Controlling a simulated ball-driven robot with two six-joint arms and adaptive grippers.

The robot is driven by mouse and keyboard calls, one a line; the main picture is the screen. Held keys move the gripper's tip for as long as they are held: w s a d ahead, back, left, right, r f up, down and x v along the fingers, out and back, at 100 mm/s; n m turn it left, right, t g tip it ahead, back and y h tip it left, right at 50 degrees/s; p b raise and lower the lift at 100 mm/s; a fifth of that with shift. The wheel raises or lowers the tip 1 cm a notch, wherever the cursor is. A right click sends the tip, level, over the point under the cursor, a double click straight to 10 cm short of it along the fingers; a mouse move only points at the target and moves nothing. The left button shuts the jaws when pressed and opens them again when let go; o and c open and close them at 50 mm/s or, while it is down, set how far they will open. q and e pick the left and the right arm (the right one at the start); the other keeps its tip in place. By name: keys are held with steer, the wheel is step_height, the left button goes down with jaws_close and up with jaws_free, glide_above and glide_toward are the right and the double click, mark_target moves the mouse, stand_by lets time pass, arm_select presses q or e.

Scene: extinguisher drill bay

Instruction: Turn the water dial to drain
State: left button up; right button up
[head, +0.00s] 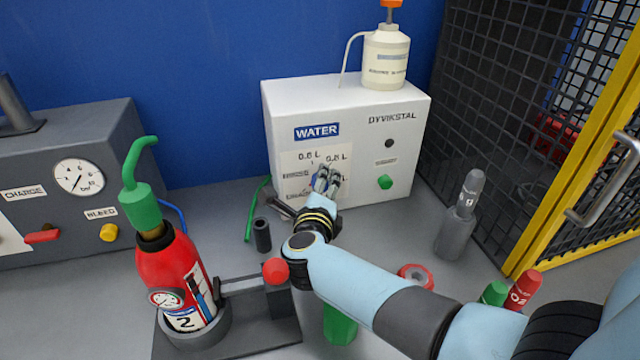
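I cannot tell whether the fingers touch or grip the knob. My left gripper is not in view.
A green knob (385,182) sits on the unit's right side. A pump bottle (386,58) stands on top. A red extinguisher (170,265) in a stand is front left, a grey charge unit (70,150) behind it. A grey cylinder (457,225) stands right, near the mesh cage.

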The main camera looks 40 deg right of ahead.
steer(key=shift+r, duration=0.1)
step_height(320, 180, up, 9)
steer(key=shift+s+d+r, duration=0.1)
steer(key=shift+r, duration=0.3)
